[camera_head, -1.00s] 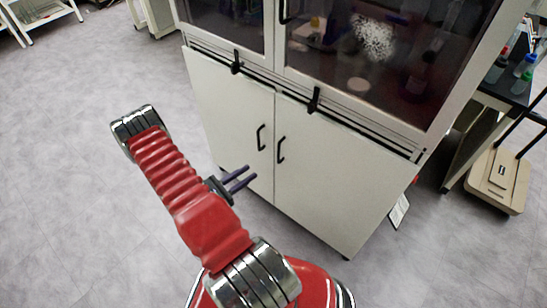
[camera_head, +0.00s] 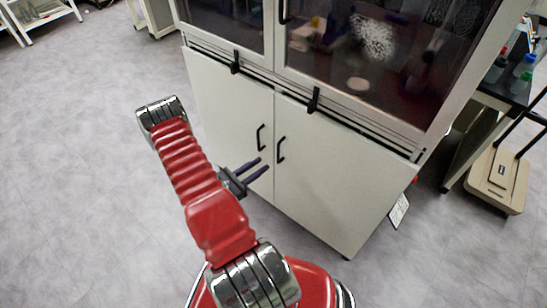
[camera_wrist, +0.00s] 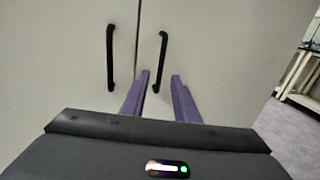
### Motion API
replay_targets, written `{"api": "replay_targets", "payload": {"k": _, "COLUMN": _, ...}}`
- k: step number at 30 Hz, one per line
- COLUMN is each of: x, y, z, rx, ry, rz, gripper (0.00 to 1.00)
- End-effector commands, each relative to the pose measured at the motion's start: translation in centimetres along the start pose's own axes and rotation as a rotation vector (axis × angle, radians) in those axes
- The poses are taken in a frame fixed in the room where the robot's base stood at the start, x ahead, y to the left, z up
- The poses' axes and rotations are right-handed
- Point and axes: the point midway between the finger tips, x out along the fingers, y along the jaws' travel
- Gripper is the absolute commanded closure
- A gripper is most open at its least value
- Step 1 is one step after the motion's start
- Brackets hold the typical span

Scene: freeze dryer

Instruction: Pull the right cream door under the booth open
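The right cream door (camera_head: 324,180) under the booth is shut, with a black vertical bar handle (camera_head: 281,150) near its left edge. The left cream door (camera_head: 232,120) is shut beside it, with its own black handle (camera_head: 261,137). My gripper (camera_head: 262,168) is open and empty, in front of the doors just below the handles. In the wrist view, the purple fingers (camera_wrist: 160,84) point toward the doors, and the right door's handle (camera_wrist: 160,62) stands ahead, between and above the fingertips. The fingers appear apart from the handle.
The glass-fronted booth (camera_head: 370,60) rises above the doors, with black latches (camera_head: 314,99) along its lower edge. A beige wheeled cart (camera_head: 497,180) and a dark-topped bench (camera_head: 508,88) stand at the right. The grey floor at the left is clear.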

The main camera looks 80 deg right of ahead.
Motion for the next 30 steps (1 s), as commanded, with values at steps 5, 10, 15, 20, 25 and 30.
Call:
{"api": "replay_targets", "payload": {"k": 5, "x": 2.4, "y": -0.1, "z": 0.0, "rx": 0.001, "ry": 0.000, "rz": -0.003, "gripper": 0.72}}
{"api": "replay_targets", "payload": {"k": 10, "x": 4.6, "y": 0.0, "z": 0.0, "rx": 0.002, "ry": 0.000, "rz": -0.003, "gripper": 0.72}}
{"api": "replay_targets", "payload": {"k": 15, "x": 6.6, "y": 0.0, "z": 0.0, "rx": 0.001, "ry": 0.000, "rz": -0.002, "gripper": 0.72}}
{"api": "replay_targets", "payload": {"k": 20, "x": 7.8, "y": 0.0, "z": 0.0, "rx": 0.001, "ry": 0.000, "rz": -0.001, "gripper": 0.72}}
{"api": "replay_targets", "payload": {"k": 25, "x": 8.1, "y": 0.1, "z": 0.0, "rx": 0.001, "ry": 0.000, "rz": 0.001, "gripper": 0.72}}
{"api": "replay_targets", "payload": {"k": 30, "x": 8.1, "y": 0.1, "z": 0.0, "rx": 0.001, "ry": 0.000, "rz": 0.001, "gripper": 0.72}}
